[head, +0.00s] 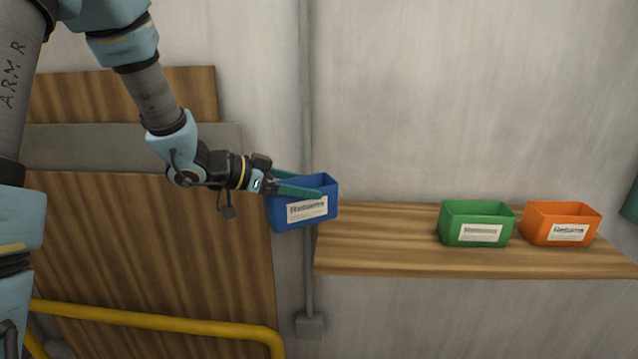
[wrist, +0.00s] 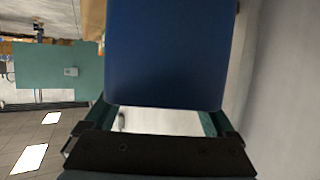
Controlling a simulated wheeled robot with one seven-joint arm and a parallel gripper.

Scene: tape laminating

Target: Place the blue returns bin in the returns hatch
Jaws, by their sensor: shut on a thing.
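The blue returns bin (head: 303,204) has a white label on its front and hangs at the left end of the wooden shelf in the head view. My gripper (head: 296,182) is shut on the blue bin, with its teal fingers at the bin's upper part. The bin looks upright and seems to be clear of the shelf's left edge. In the wrist view the bin (wrist: 168,55) fills the upper middle, between my gripper's fingers (wrist: 160,122). No returns hatch can be made out in either view.
The wooden shelf (head: 375,255) holds a green bin (head: 478,223) and an orange bin (head: 561,223) on its right part; its left part is bare. A vertical pipe (head: 307,90) runs behind the blue bin. Wooden boards (head: 150,240) and a yellow rail (head: 160,321) are at left.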

